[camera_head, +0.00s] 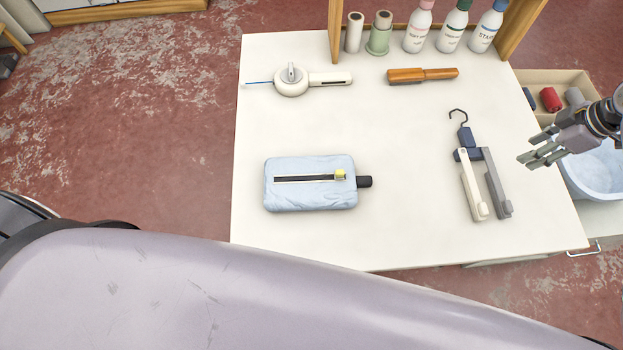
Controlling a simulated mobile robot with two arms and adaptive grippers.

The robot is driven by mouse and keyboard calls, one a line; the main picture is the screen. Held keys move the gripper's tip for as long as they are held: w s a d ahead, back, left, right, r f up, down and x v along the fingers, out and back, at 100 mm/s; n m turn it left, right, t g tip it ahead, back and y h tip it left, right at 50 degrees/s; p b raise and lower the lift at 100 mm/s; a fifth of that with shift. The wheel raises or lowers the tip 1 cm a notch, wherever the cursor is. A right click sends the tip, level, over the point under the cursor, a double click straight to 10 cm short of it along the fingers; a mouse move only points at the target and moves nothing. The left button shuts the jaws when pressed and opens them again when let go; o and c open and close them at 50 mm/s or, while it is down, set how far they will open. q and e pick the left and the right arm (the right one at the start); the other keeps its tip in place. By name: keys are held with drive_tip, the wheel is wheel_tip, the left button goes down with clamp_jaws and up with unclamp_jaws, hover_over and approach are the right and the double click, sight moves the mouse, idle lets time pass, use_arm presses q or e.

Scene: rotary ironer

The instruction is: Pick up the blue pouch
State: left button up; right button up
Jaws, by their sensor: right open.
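The blue pouch (310,196) is light blue and lies flat on the left front part of the white table (400,240). It has a dark slot along its top with a yellow slider at the right end, and a dark tab sticks out on its right side. My right gripper (530,160) is open and empty at the right edge of the table, well to the right of the pouch. My left gripper does not show.
A folding hanger (480,175) lies between the pouch and my right gripper. A white round tool (292,82), an orange-handled brush (422,76) and bottles (418,30) are at the back. A pale basin (597,172) stands right. The table's middle is clear.

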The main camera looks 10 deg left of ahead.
drive_tip(key=s+a+r+n+g+y, duration=0.1)
drive_tip(key=s+a+n, duration=0.3)
drive_tip(key=a, duration=1)
drive_tip(key=s+a+r+n+g+y, duration=0.1)
drive_tip(key=s+a+n+g, duration=0.3)
drive_tip(key=a, duration=1)
drive_tip(key=a+f, duration=0.1)
drive_tip(key=f, duration=0.1)
drive_tip(key=s+a+f+t, duration=0.1)
drive_tip(key=s+f+m+t, duration=0.1)
drive_tip(key=f, duration=0.1)
drive_tip(key=shift+s+a+f, duration=0.25)
drive_tip(key=shift+a+f, duration=0.05)
drive_tip(key=shift+a, duration=0.1)
drive_tip(key=shift+x, duration=2.9)
drive_tip(key=shift+w, duration=0.15)
drive_tip(key=shift+c, duration=0.5)
clamp_jaws()
